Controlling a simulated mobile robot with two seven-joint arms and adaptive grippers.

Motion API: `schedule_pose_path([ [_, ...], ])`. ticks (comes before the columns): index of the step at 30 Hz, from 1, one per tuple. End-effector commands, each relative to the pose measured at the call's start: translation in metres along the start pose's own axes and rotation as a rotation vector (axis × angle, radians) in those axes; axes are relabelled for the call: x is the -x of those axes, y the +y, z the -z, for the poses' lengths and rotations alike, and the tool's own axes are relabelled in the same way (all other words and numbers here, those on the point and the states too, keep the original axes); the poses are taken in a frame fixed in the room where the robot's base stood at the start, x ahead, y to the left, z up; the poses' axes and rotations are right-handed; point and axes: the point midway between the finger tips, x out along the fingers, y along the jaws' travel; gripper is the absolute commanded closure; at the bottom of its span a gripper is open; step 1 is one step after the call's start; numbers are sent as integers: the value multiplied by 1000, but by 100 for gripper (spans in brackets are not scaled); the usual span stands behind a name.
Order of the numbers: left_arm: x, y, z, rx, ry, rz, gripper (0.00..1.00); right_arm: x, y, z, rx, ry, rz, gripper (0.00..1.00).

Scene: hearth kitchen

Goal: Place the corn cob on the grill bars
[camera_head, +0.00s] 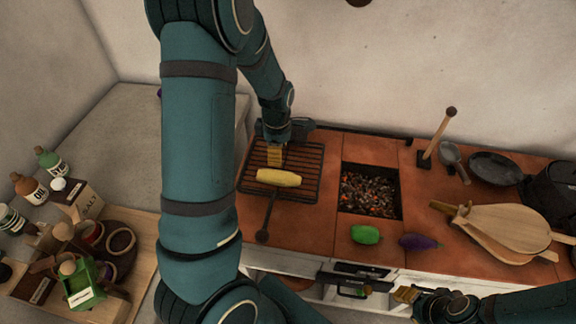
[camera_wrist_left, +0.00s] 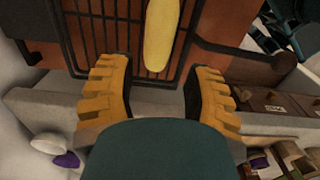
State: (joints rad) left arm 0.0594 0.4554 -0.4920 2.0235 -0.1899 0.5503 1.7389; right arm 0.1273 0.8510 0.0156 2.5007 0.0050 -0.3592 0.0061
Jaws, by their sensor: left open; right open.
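The yellow corn cob (camera_head: 279,178) lies on the dark grill bars (camera_head: 308,162) on the orange-tiled hearth, lengthwise from left to right. In the left wrist view the cob (camera_wrist_left: 161,38) lies over the bars (camera_wrist_left: 112,28), its near end close to the gap between my fingertips. My left gripper (camera_head: 275,155) is open just behind the cob in the head view; its two yellow fingers (camera_wrist_left: 158,80) are spread apart with nothing between them. I cannot tell whether it touches the cob. My right gripper (camera_head: 405,294) is open and empty in front of the hearth's edge.
A pit of embers (camera_head: 370,192) is right of the grill. A green pepper (camera_head: 366,234) and a purple eggplant (camera_head: 419,242) lie near the front edge. Wooden bellows (camera_head: 505,226) and a pan (camera_head: 495,168) are at the right. Bottles and jars crowd the left counter.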

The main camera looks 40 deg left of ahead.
Motion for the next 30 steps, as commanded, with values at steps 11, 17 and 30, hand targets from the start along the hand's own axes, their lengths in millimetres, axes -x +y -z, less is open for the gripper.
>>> schedule_pose_path([
  [11,-32,-21,-41,-287,-50,-7,49,0,0,0,0,1,0,53],
  [17,-86,-77,-114,-858,-153,-67,49,0,0,0,0,1,0,53],
  [30,-130,-208,-204,-1809,-279,-302,49,0,0,0,0,1,0,53],
])
